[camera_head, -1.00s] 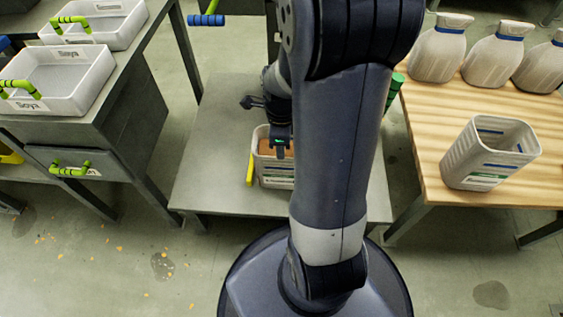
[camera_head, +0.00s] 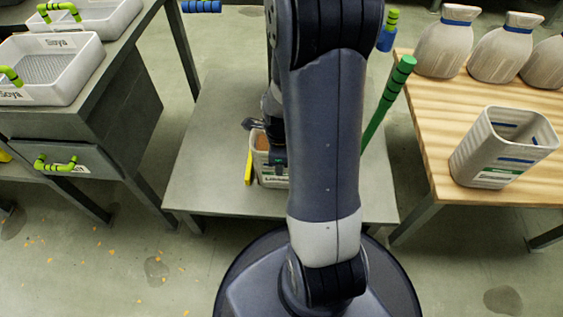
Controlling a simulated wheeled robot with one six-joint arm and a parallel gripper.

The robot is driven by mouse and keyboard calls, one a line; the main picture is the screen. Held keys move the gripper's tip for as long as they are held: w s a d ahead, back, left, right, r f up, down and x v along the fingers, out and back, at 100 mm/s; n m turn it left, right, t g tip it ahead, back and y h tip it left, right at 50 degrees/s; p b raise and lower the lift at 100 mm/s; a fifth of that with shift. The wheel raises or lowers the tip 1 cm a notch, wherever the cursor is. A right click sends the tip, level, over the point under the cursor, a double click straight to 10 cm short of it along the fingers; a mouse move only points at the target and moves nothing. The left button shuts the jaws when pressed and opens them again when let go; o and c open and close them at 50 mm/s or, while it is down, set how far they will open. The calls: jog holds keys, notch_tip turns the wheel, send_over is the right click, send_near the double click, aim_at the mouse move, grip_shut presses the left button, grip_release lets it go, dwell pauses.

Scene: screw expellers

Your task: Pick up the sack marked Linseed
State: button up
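Three pale sacks with blue ties stand in a row at the back of the wooden table: the left sack (camera_head: 445,42), the middle sack (camera_head: 505,47) and the right sack (camera_head: 548,64), which the picture edge cuts off. I see no readable marking on any of them. My gripper (camera_head: 266,138) is low behind my arm, at a white tub (camera_head: 257,168) with brown contents on the low grey table. Part of the gripper is over or in the tub. My arm hides much of both, so whether the fingers are open or grip the tub is unclear.
An open white tub (camera_head: 478,152) stands on the wooden table (camera_head: 430,110). A green rod (camera_head: 386,105) rises right of my arm. Trays marked Soya (camera_head: 45,75) lie on the left bench. The grey table (camera_head: 205,170) is bare left of the tub.

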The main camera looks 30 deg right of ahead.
jog(key=shift+c, duration=0.5)
jog(key=c, duration=0.6)
grip_shut()
jog(key=shift+s+a, duration=0.1)
jog(key=shift+s, duration=0.1)
